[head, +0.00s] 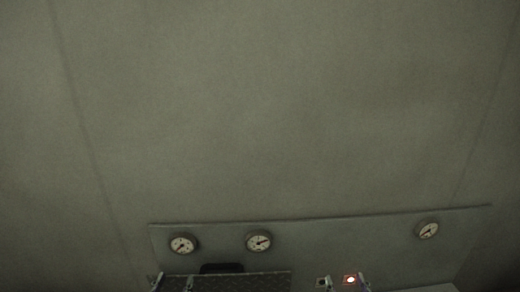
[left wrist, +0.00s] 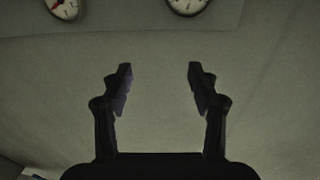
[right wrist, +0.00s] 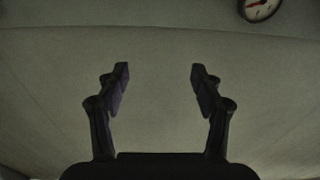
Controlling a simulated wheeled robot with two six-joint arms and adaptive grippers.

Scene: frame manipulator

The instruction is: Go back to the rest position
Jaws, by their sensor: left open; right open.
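My left gripper (head: 173,283) shows only by its fingertips at the bottom edge of the head view. It is open and empty, with its fingers well apart in the left wrist view (left wrist: 160,88). My right gripper (head: 345,284) also shows by its fingertips at the bottom edge, further right. It is open and empty in the right wrist view (right wrist: 160,88). Nothing lies between either pair of fingers. Most of both arms is out of the head view.
A grey panel (head: 340,240) crosses the lower head view. It carries a left gauge (head: 182,244), a middle gauge (head: 259,242) and a right gauge (head: 427,229). A glowing red light (head: 350,280) and a dark textured plate (head: 240,282) sit low. A plain wall (head: 260,110) fills the rest.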

